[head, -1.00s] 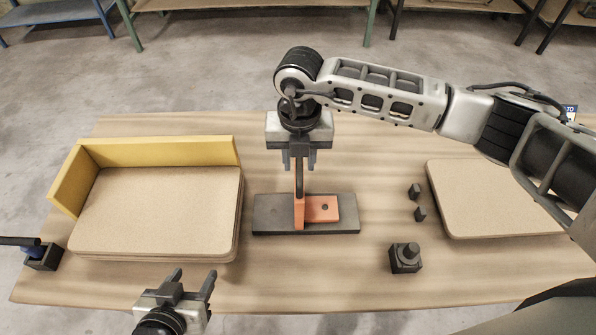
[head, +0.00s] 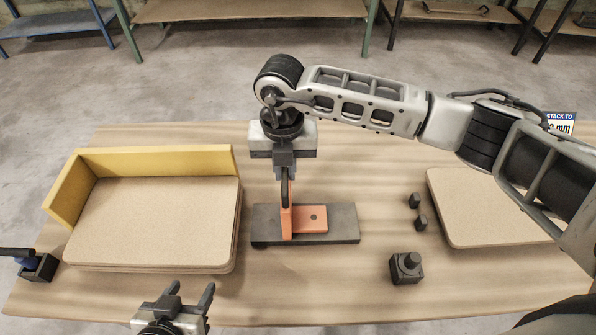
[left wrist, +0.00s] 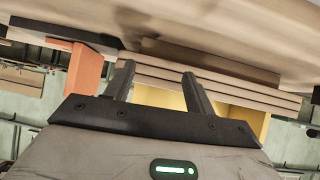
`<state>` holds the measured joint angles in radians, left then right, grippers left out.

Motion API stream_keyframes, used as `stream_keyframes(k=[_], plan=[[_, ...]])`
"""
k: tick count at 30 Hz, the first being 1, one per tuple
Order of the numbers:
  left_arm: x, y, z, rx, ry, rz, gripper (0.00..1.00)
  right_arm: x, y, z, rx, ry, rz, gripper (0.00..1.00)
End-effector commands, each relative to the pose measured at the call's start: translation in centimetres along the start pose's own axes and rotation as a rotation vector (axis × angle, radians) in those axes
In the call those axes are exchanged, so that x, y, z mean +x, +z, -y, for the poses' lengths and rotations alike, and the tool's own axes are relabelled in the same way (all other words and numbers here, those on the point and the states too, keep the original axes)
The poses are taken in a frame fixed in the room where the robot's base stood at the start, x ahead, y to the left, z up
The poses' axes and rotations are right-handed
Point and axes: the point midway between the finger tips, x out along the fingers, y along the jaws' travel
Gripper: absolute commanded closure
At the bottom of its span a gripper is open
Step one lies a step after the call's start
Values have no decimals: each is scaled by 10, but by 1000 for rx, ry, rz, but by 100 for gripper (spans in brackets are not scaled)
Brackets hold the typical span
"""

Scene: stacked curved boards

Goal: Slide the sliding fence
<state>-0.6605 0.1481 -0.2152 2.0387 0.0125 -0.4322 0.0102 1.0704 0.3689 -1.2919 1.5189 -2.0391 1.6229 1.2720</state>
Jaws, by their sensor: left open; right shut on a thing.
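The orange sliding fence (head: 311,220) has an upright plate and a flat foot, and stands on a dark grey base plate (head: 345,224) mid-table. My right gripper (head: 284,180) points down and is shut on the top of the fence's upright. The stacked tan boards (head: 155,220) lie to the left, with a gap between them and the fence. My left gripper (head: 190,291) is open and empty near the table's front edge, in front of the stack. In the left wrist view, the fence (left wrist: 88,72) shows left of the open fingers and the board stack (left wrist: 215,80) beyond them.
A yellow L-shaped stop (head: 160,161) borders the stack at the back and left. A clamp (head: 38,266) sits at the left edge. Two small dark blocks (head: 414,201), a black knob block (head: 406,267) and another board (head: 480,215) lie right.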

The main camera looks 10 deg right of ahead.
Motion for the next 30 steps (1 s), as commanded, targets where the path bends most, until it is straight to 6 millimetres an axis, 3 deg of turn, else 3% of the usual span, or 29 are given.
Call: stream_keyframes(k=[30], plan=[[17, 19, 0, -1, 0, -6, 45, 1, 0, -53, -2, 5, 2, 100]])
